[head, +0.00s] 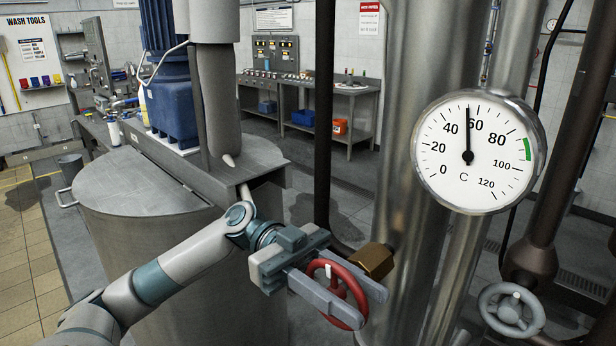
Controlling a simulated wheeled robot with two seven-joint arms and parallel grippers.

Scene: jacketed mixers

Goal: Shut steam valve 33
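A red handwheel (323,268) with a small pale knob is in the lower middle of the head view, beside a brass hexagonal fitting (375,261) on the steel pipework. No number is readable on it, so I cannot tell whether it is valve 33. My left gripper (365,305) is at the red wheel, its two grey fingers wide apart and overlapping the wheel in the picture. Part of the rim is hidden by the fingers. I cannot tell whether they touch it. My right gripper is not in view.
A round dial gauge (478,152) marked in C reads a little under 60. A second, grey handwheel (511,310) is at the lower right. A steel mixer vessel (145,195) with a blue motor (172,105) stands left. A dark vertical pipe (323,120) rises behind the gripper.

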